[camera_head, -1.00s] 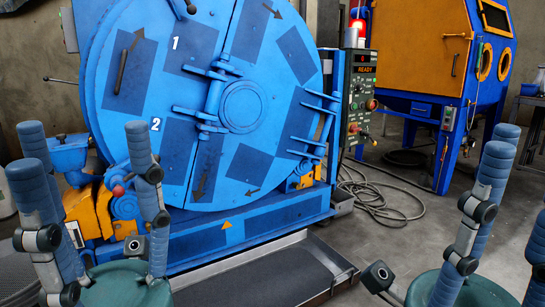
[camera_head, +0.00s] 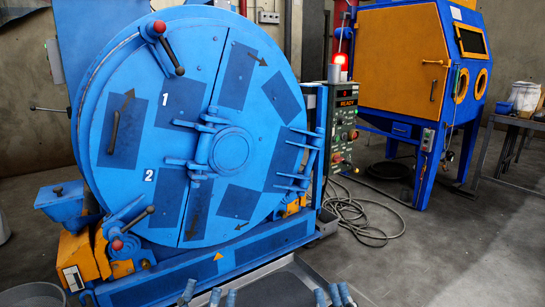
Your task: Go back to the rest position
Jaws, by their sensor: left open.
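The blue drum blaster (camera_head: 196,130) fills the left and middle of the head view. Its round two-part door, marked 1 and 2, looks shut. Red-knobbed levers show at its top (camera_head: 160,27) and lower left (camera_head: 117,244). My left gripper (camera_head: 204,295) shows only by its blue fingertips at the bottom edge, in front of the drum's base. They stand apart with nothing visible between them. My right gripper (camera_head: 333,296) shows only its fingertips, further right at the bottom edge. They also stand apart and look empty. Both palms and arms are out of frame.
A grey tray (camera_head: 285,278) lies in front of the drum's base. The control panel (camera_head: 343,115) reads READY under a lit red lamp. A blue and orange cabinet (camera_head: 402,60) and a table (camera_head: 515,122) stand behind right. Hoses (camera_head: 360,215) lie on the floor. The front right floor is clear.

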